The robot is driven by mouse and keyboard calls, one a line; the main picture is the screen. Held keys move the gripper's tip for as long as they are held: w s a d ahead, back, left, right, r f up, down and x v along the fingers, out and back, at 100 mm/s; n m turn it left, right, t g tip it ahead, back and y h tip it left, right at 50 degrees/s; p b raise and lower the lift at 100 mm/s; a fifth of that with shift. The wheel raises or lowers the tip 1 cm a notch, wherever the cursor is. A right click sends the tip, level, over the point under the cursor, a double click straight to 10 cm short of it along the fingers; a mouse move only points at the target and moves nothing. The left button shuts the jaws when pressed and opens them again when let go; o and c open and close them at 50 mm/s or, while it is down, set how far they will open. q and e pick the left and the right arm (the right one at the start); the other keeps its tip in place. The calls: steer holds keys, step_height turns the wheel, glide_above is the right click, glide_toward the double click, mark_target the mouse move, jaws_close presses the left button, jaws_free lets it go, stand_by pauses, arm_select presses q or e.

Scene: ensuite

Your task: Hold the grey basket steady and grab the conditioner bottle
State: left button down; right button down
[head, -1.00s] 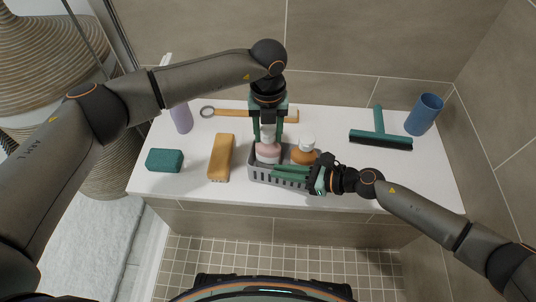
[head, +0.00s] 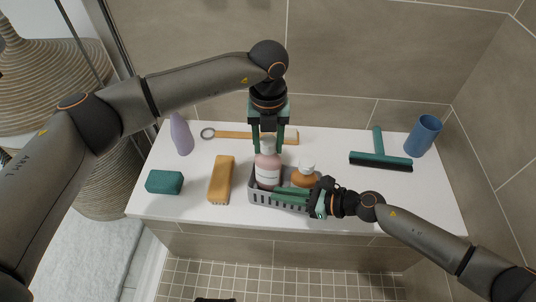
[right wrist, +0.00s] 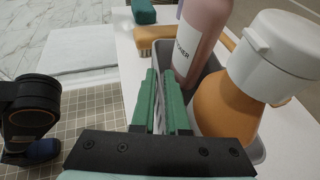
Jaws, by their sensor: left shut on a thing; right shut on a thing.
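The conditioner bottle (head: 268,167), pink with a white label, stands upright at the left of the grey basket (head: 262,197). It rises well above the rim; I cannot tell whether its base is clear of the basket. My left gripper (head: 267,142) points down from above, shut on the bottle's pale cap. My right gripper (head: 290,197) is shut on the basket's front wall. In the right wrist view its green fingers (right wrist: 164,105) pinch the wall, and the pink bottle (right wrist: 200,40) shows part of its label.
An orange pump bottle with white top (head: 304,175) stands in the basket's right part. An orange brush (head: 221,180), green sponge (head: 164,182) and purple bottle (head: 181,134) are left. A long-handled brush (head: 240,135) lies behind. A squeegee (head: 380,160) and blue cup (head: 424,135) are right.

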arm_select(q)
step_height(320, 180, up, 5)
steer(key=shift+r, duration=0.2)
arm_select(e)
steer(key=shift+s+d+f, duration=0.15)
steer(key=shift+f, duration=0.3)
steer(key=c, duration=1.2)
jaws_free()
steer(key=o, duration=0.4)
steer(key=shift+r, duration=0.25)
steer(key=shift+c, duration=0.2)
steer(key=shift+r, duration=0.1)
